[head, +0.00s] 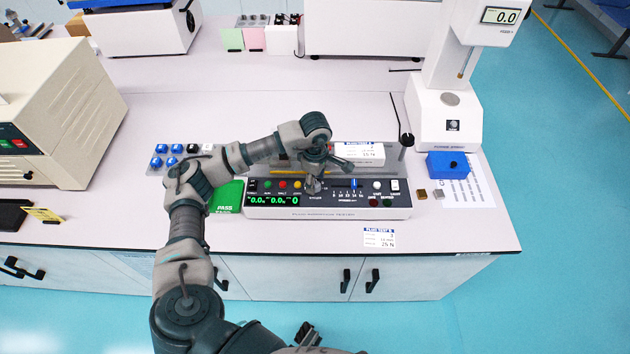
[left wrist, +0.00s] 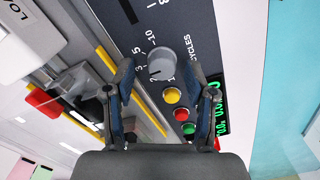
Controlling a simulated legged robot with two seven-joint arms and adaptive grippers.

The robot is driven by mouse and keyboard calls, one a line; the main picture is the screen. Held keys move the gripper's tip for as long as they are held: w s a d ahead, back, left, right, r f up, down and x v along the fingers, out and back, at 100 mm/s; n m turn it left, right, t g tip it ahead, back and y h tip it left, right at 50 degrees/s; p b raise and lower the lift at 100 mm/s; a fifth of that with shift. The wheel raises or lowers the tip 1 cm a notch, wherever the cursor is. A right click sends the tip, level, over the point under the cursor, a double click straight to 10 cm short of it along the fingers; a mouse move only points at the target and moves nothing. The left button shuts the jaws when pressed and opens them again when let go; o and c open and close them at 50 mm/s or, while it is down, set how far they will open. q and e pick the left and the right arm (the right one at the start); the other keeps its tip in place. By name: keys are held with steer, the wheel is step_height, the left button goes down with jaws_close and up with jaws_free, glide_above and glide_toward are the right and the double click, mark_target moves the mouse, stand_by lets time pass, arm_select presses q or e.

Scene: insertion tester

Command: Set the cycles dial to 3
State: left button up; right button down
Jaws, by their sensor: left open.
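The grey cycles dial (left wrist: 162,63) is on the dark panel in the left wrist view, with white numbers including 10, 5, 3 and 2 around it and the word CYCLES beside it. In the head view the left gripper (head: 316,182) is over the middle of the insertion tester (head: 335,212) and hides the dial.
Yellow, red and green buttons (left wrist: 180,114) lie close beside the dial. A green PASS card (head: 226,197) lies left of the tester. A blue block (head: 447,165) and a force gauge stand (head: 440,120) are on the right. The bench front is mostly clear.

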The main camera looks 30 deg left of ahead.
arm_select(q)
step_height(320, 180, up, 11)
steer(key=shift+a+f, duration=0.1)
stand_by(0.7)
